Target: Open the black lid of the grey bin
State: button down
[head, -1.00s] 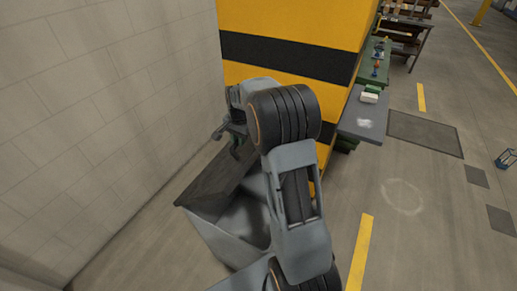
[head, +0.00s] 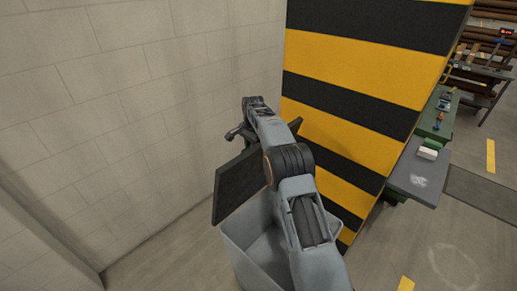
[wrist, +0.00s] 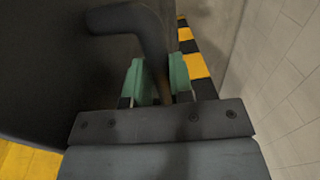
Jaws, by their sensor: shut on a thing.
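The grey bin (head: 240,250) stands on the floor below my arm, its top open to view. Its black lid (head: 237,187) is raised and stands steeply tilted above the bin. In the wrist view the lid (wrist: 45,75) fills the left side as a dark panel, with a dark bent handle (wrist: 135,22) coming off it. My gripper (wrist: 160,82) has green fingertips, one on each side of the handle, and is shut on it. In the head view my arm hides part of the bin and lid, and the fingertips are hard to make out.
A yellow-and-black striped block (head: 350,90) stands close behind and right of the bin. A pale block wall (head: 130,110) is at the left. A green workbench (head: 437,115) and grey table (head: 418,180) are at the right. Open floor lies at the far right.

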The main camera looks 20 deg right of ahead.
jog(key=shift+w+a+f, duration=0.4)
jog(key=shift+w+a, duration=0.2)
jog(key=shift+w, duration=0.1)
jog(key=c, duration=1.3)
grip_release()
jog(key=shift+w+a, duration=0.1)
jog(key=shift+w, duration=0.05)
jog(key=shift+o, duration=0.6)
jog(key=shift+w+f, duration=0.1)
jog(key=shift+w, duration=0.1)
jog(key=shift+o, duration=0.8)
jog(key=shift+s+r, duration=0.15)
jog(key=shift+r, duration=0.1)
jog(key=shift+r, duration=0.1)
